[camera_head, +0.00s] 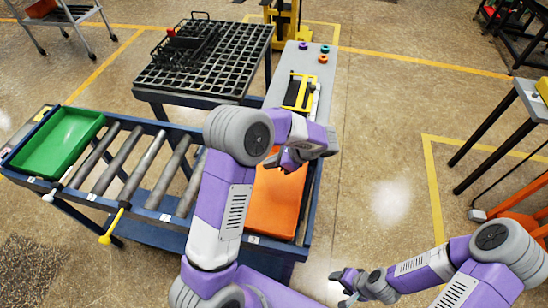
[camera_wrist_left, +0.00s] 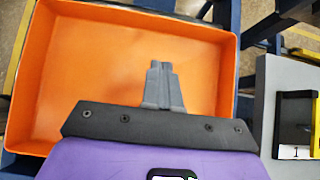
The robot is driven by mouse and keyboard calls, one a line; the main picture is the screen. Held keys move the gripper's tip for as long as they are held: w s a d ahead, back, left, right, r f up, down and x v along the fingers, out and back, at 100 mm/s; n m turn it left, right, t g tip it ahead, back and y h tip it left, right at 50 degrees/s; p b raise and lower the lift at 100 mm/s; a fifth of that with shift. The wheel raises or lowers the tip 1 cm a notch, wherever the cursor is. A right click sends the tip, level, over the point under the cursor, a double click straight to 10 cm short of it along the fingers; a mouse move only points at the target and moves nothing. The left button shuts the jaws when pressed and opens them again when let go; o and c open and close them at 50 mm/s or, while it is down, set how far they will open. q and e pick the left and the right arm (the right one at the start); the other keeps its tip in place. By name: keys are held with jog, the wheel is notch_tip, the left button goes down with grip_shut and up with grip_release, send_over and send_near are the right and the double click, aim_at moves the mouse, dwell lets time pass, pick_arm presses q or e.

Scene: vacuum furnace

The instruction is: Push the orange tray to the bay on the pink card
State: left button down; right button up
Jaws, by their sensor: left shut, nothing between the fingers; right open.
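The orange tray (camera_head: 275,203) sits at the right end of the roller conveyor, partly hidden by my left arm. It also shows in the left wrist view (camera_wrist_left: 85,60), where its open inside and raised rim fill much of the picture. My left gripper (camera_head: 289,160) is over the far part of the tray. In the left wrist view its fingers (camera_wrist_left: 160,68) are shut together and empty, in front of the tray's floor; I cannot tell whether they touch it. My right gripper (camera_head: 346,284) is open and empty, low at the right of the conveyor.
A green tray (camera_head: 62,142) sits at the conveyor's left end. Bare rollers (camera_head: 122,160) lie between the trays. White tags and a yellow lever (camera_head: 112,228) are on the front rail. Behind stand a black grid table (camera_head: 205,75) and a grey bench (camera_head: 305,62) with a yellow-framed device.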

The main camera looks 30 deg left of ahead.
pick_arm(q)
send_over(259, 178)
notch_tip(259, 178, down, 4)
jog(key=shift+f, duration=0.25)
jog(key=shift+s+a, duration=0.2)
jog(key=shift+a, duration=0.8)
jog(key=shift+s+a, duration=0.15)
jog(key=shift+a, duration=0.8)
pick_arm(e)
jog(key=shift+w+f, duration=0.15)
jog(key=shift+f, duration=0.1)
